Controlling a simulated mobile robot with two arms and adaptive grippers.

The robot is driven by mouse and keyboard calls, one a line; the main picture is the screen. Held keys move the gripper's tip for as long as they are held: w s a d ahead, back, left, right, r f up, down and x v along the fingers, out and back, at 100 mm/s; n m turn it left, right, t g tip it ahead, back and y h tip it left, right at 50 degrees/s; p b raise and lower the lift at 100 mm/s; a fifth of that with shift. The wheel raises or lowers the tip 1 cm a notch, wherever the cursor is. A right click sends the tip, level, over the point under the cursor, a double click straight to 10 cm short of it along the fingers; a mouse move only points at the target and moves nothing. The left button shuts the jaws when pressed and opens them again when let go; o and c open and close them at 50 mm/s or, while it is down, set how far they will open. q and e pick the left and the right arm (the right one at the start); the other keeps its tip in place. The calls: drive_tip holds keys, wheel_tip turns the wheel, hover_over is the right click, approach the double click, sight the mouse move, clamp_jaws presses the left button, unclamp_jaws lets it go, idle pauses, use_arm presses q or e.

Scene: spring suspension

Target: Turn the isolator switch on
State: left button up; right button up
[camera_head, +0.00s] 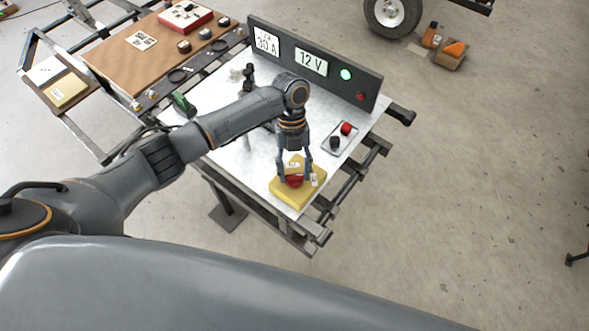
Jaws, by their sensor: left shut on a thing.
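The isolator switch is a yellow block (285,195) with a red knob (294,182) on top, at the near right corner of the white metal bench (235,155). Small white labels (314,179) sit on the block beside the knob; their text is too small to read. My left gripper (296,179) points down from above with its fingers around the red knob, shut on it. The fingers partly hide the knob, so I cannot tell its exact angle. My right gripper is not in view.
A dark panel (378,78) along the bench's back edge shows "30 A", "12 V", a lit green lamp (346,74) and a red lamp (361,96). A small plate (339,138) carries red and black terminals. A brown-topped bench (135,60) stands left; open floor lies right.

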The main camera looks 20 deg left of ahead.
use_arm(q)
drive_tip(key=o, duration=1.2)
drive_tip(key=shift+c, duration=0.2)
drive_tip(key=v, duration=1.2)
drive_tip(key=shift+s, duration=0.1)
